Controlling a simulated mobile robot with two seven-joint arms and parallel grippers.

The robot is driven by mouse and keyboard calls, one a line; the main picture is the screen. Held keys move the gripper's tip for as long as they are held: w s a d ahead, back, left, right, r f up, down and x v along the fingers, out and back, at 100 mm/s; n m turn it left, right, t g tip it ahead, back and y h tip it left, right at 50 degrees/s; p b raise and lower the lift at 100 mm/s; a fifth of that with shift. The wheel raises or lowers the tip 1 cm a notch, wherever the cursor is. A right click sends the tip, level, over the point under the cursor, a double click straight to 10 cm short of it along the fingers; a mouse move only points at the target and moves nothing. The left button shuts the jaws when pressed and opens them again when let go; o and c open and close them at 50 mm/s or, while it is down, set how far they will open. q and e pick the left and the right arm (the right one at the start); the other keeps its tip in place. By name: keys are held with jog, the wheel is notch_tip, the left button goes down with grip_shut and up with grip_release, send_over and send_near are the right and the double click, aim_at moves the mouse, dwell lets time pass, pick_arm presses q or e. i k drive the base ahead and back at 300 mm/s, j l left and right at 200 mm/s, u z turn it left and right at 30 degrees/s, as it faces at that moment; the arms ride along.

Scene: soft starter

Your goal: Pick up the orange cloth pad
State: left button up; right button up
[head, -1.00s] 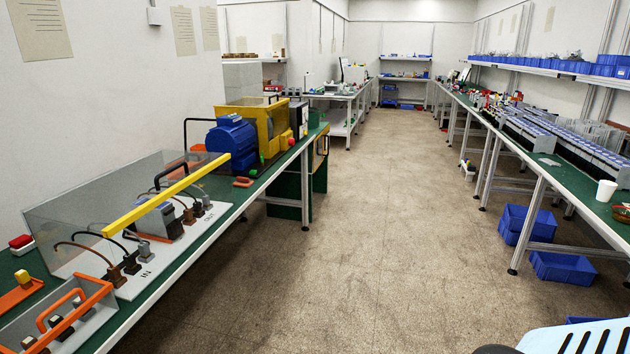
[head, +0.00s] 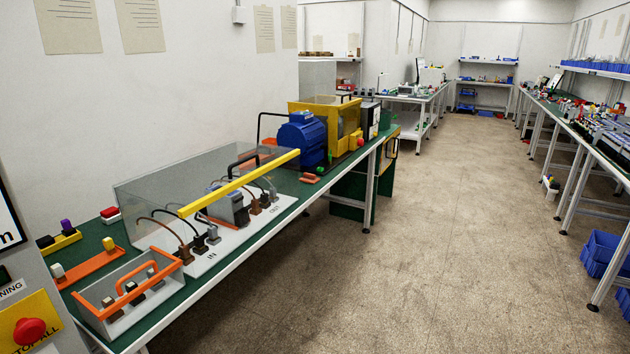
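I cannot make out a clear orange cloth pad. A small flat orange item (head: 310,178) lies on the green table top, in front of the blue motor. It is too small to tell whether it is cloth. A red block on a white base (head: 110,214) lies near the wall at the left. Neither of my grippers is in view.
The green workbench (head: 222,258) runs along the left wall. It carries a clear cover with a yellow bar (head: 240,183), an orange-rimmed box (head: 176,258), an orange tray (head: 90,268) and a blue motor (head: 302,140).

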aim_at(310, 178)
jog(key=i+l+z, duration=0.3)
jog(key=i, duration=0.15)
jog(key=i+l+z, duration=0.1)
jog(key=i+z, duration=0.15)
jog(key=i, duration=0.2)
jog(key=i+l+z, duration=0.1)
jog(key=i+z, duration=0.25)
jog(key=i, duration=0.95)
jog(key=i+l+u, duration=0.1)
jog(key=i+u, duration=0.3)
jog(key=i, duration=0.15)
jog(key=i+l+u, duration=0.25)
jog(key=i+u, duration=0.15)
jog(key=i+l+u, duration=0.25)
jog(key=u, duration=0.25)
jog(key=i+l+u, duration=0.7)
jog(key=l+u, duration=0.25)
jog(key=l, duration=0.2)
jog(key=l+u, duration=0.25)
jog(key=l, duration=0.15)
